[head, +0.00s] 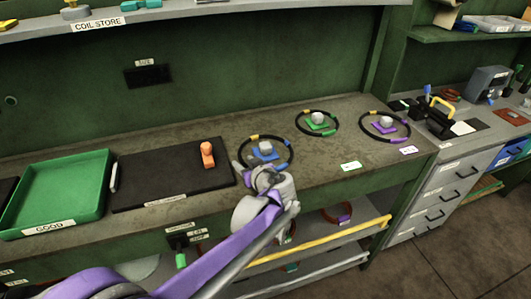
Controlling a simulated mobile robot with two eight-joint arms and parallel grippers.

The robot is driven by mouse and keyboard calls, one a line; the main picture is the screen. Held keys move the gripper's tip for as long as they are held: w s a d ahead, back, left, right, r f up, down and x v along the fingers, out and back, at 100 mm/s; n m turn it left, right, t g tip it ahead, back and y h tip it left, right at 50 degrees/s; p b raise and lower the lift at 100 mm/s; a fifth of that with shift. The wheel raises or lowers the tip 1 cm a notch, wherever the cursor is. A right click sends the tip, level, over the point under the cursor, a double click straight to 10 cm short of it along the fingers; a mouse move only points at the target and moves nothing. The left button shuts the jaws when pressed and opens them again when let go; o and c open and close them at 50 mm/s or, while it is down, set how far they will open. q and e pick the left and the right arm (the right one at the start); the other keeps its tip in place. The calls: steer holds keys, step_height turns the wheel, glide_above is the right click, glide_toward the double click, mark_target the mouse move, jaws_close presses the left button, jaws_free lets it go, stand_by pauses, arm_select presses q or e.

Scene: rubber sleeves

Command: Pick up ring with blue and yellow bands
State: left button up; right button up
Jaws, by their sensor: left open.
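The ring with blue and yellow bands (254,137) is a thin dark loop lying on the bench, around a blue block with a grey knob (264,149). My left gripper (263,172) is at the near side of this ring, and its arm comes in from the lower left. The gripper is open and hides part of the ring's near edge. I cannot tell whether it touches the ring. My right gripper is not in view.
A ring with green and yellow bands (331,134) and one with purple and yellow bands (364,125) lie further right. A black mat (165,180) with an orange object (207,154) and a green tray (87,160) lie left. A shelf (330,241) is below the bench.

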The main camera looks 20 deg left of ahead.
arm_select(q)
jaws_close()
stand_by(0.7)
